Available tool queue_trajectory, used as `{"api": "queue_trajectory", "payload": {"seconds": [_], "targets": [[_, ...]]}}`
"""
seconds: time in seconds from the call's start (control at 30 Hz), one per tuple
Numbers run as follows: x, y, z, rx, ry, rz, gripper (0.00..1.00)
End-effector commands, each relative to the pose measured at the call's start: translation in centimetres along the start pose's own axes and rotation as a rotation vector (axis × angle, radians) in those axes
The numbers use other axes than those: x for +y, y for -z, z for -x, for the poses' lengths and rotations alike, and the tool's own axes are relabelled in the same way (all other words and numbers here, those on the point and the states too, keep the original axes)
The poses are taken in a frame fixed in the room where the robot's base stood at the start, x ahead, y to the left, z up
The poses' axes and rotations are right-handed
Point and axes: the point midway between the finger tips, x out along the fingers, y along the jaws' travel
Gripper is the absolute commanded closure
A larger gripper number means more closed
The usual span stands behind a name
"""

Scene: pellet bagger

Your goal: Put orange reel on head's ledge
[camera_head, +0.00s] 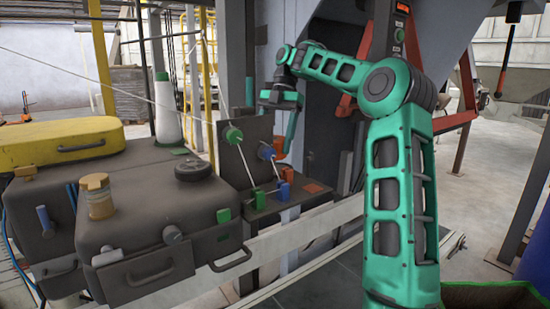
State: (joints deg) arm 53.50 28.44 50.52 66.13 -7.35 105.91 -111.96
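A small orange-red piece (279,146), perhaps the orange reel, shows beside a blue reel (266,152) at the upright dark panel; its shape is too small to make out. My gripper (287,128) hangs right by it, in front of the panel's right edge. Whether its fingers are open, or touch the piece, I cannot tell. A dark ledge (295,201) juts from the panel's foot. On it are an orange square patch (313,188), a blue block (284,191) and a green piece (259,201). A green reel (233,135) is at the panel's upper left.
Dark cases (150,220) stand at left, bearing a tan-lidded jar (97,197), a black disc (193,170) and a yellow case (60,143). A white cone with green top (166,115) stands behind. Thin rods cross before the panel. A red frame (468,95) is at right.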

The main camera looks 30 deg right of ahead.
Motion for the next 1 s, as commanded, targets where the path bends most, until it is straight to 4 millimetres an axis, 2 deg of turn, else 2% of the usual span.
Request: {"api": "queue_trajectory", "payload": {"seconds": [0.17, 0.5, 0.8, 0.83, 0.9, 1.0], "targets": [[-0.8, -0.9, -0.4, 0.000, 0.000, 0.000, 0.63], [-0.8, -2.3, -3.9, 0.000, 0.001, -0.001, 0.63], [-0.7, -2.4, -4.0, 0.000, 0.000, 0.000, 0.63], [-0.8, -2.4, -4.1, 0.000, 0.000, 0.000, 0.28], [-0.7, -2.4, -4.1, 0.000, 0.000, 0.000, 0.12], [-0.7, -2.4, -4.1, 0.000, 0.000, 0.000, 0.12]]}}
